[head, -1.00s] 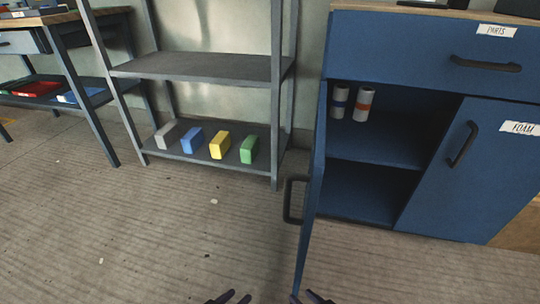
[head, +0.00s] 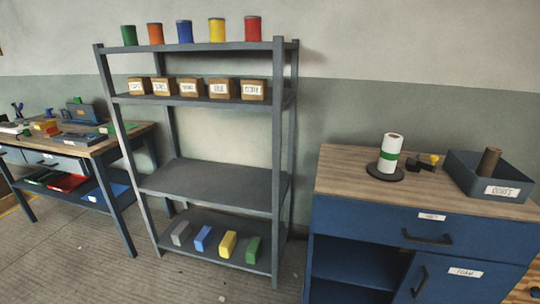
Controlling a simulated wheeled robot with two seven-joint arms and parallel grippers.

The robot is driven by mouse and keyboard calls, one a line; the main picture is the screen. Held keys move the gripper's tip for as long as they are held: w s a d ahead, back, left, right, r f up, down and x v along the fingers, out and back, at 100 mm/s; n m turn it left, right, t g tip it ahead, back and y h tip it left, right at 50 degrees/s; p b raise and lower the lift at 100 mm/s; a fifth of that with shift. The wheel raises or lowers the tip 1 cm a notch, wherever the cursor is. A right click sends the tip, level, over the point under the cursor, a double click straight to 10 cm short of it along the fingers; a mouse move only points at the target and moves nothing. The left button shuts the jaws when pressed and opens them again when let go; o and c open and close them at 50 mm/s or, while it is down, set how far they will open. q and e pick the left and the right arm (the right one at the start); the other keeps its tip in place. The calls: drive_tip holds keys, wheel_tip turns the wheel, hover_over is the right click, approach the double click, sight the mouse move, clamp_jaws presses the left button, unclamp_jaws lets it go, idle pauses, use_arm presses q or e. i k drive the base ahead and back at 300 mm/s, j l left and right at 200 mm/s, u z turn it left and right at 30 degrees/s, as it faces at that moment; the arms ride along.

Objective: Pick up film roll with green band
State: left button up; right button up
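The film roll with the green band (head: 390,145) is white and stands upright on top of the blue cabinet at the right of the head view. It is on a black round base (head: 385,173), whose centre it hides. Neither of my grippers is in view now, so their distance from the roll does not show.
The blue cabinet (head: 380,218) has a wooden top. A small black tool (head: 422,164) and a dark bin (head: 500,193) holding a brown cylinder (head: 488,161) are right of the roll. A grey shelf rack (head: 215,185) and workbench (head: 95,145) stand left.

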sight(392, 144)
drive_tip(key=j+z, duration=1)
drive_tip(key=i+j, duration=0.05)
